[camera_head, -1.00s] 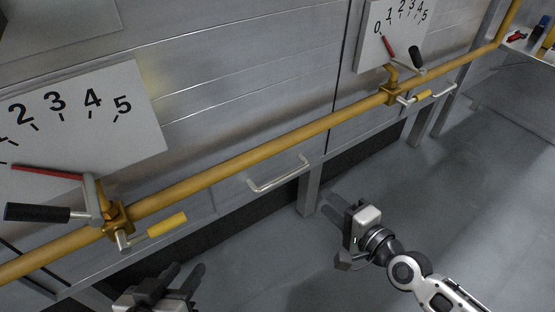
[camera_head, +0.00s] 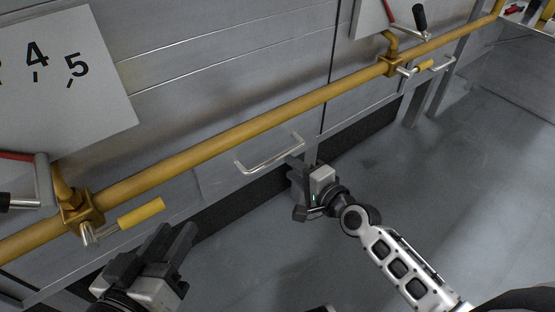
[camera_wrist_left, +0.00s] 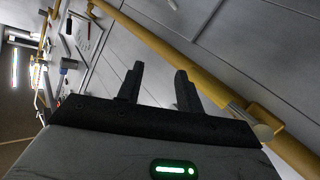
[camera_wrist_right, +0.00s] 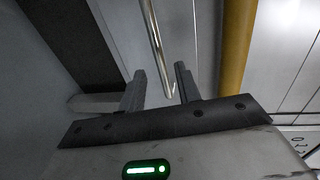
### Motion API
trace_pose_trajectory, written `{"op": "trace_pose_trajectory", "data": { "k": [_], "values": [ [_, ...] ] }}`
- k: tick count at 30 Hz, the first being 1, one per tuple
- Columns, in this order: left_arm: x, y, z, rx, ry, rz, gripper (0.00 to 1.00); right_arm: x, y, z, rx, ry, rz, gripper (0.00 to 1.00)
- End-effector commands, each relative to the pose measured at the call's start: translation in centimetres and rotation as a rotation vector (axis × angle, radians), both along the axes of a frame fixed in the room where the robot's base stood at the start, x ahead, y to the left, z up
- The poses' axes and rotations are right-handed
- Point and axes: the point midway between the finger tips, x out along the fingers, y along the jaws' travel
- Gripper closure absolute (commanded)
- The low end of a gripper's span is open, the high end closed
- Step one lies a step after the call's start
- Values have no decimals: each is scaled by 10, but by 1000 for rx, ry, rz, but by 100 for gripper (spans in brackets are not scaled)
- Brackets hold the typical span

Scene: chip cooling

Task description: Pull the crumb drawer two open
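A silver bar handle (camera_head: 268,158) sits on a grey drawer front (camera_head: 222,176) below the yellow pipe. The drawer looks closed; no drawer label is readable. My right gripper (camera_head: 297,178) is just beside the handle's right end in the head view. In the right wrist view its fingers (camera_wrist_right: 159,72) are open, with the handle (camera_wrist_right: 157,50) in line with the gap between them. The fingers do not grip it; whether the bar lies inside the gap I cannot tell. My left gripper (camera_head: 177,234) is open and empty near the wall, left of and below the handle; its fingers show in the left wrist view (camera_wrist_left: 159,74).
The yellow pipe (camera_head: 240,143) runs along the wall above the handle. A valve with a yellow lever (camera_head: 141,212) is near my left gripper. A second silver handle (camera_head: 442,72) is further right. Grey floor (camera_head: 400,170) is clear at the right.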

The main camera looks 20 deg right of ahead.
Motion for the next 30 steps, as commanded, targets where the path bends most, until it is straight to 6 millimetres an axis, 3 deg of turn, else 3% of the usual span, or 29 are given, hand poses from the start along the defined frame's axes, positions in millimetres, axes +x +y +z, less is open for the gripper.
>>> {"op": "trace_pose_trajectory", "data": {
  "k": [3,10,23,27,30],
  "values": [
    [0,-2,-1,-35,-6,-2,64,24,9,-7,2,-2,0,67],
    [0,-4,-1,-86,-5,-7,64,54,20,-13,1,-1,1,67],
    [2,-5,11,-114,-29,-8,64,63,23,-14,0,1,1,67],
    [2,-5,12,-113,-32,-8,64,63,23,-14,0,1,1,100],
    [2,-5,11,-112,-30,-9,64,63,23,-14,0,1,1,100]
  ]
}}
